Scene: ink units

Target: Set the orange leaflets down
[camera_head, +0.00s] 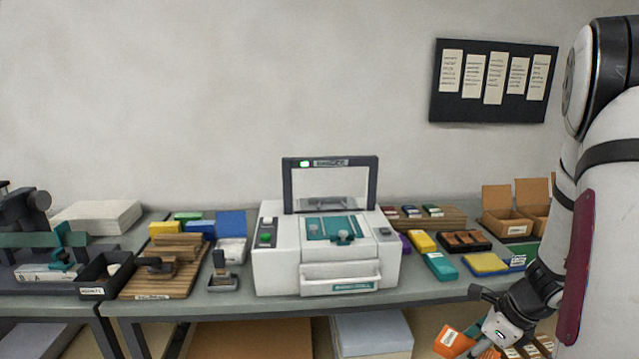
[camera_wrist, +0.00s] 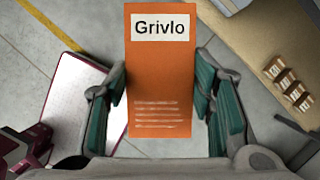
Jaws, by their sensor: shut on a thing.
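The orange leaflets (camera_wrist: 157,75) are held between the teal pads of my gripper (camera_wrist: 162,110) in the wrist view. Their top face carries a white label reading "Grivlo" and several lines of small print. In the head view the orange leaflets (camera_head: 450,341) show at the bottom, right of centre, in front of and lower than the table's front edge.
A grey table (camera_head: 222,303) holds a white printing machine (camera_head: 325,270), ink pads, wooden boards and cardboard boxes (camera_head: 506,224). In the wrist view, a tan surface (camera_wrist: 240,50) with small labelled items (camera_wrist: 288,84) lies at upper right. A white-topped, red-edged thing (camera_wrist: 80,95) lies at left.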

